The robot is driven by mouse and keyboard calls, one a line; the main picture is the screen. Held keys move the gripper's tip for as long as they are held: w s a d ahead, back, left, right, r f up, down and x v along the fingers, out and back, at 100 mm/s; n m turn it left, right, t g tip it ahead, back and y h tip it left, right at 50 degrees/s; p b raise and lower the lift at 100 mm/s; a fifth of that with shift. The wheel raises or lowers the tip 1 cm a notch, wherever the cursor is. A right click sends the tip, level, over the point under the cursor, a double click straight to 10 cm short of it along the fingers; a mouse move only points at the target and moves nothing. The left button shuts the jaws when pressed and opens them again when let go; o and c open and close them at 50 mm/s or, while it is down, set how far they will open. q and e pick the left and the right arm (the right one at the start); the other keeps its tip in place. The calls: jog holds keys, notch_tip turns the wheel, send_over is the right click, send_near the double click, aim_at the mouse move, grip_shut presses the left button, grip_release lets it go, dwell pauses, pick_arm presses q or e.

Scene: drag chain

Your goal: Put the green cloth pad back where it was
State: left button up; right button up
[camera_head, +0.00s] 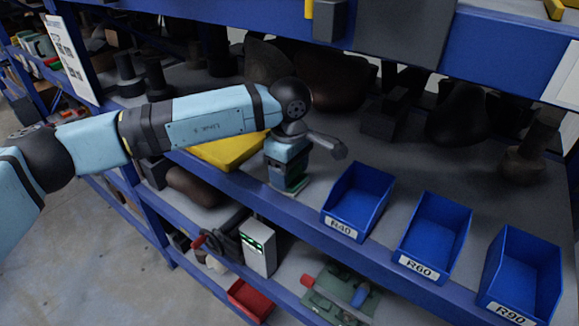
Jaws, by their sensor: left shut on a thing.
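My left gripper (289,183) points down over the front of the grey shelf, left of the blue bin marked R40. It is shut on the green cloth pad (293,188). Only a thin green edge of the pad shows below and beside the fingers; the rest is hidden by the gripper. The pad is at or just above the shelf surface, near the blue front rail; I cannot tell whether it touches. My right gripper is out of view.
Three blue bins, R40 (357,200), R60 (433,235) and R90 (521,277), stand to the right along the shelf edge. A yellow tray (226,152) lies left, partly under my arm. Dark parts fill the back. Bare shelf (330,165) shows behind R40.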

pick_arm(q)
jog(key=shift+f, duration=0.1)
jog(key=o, duration=0.9)
jog(key=shift+c, duration=0.2)
notch_tip(320, 180, up, 7)
jog(key=shift+b, duration=0.9)
jog(key=shift+r, duration=0.4)
jog(key=shift+f, duration=0.1)
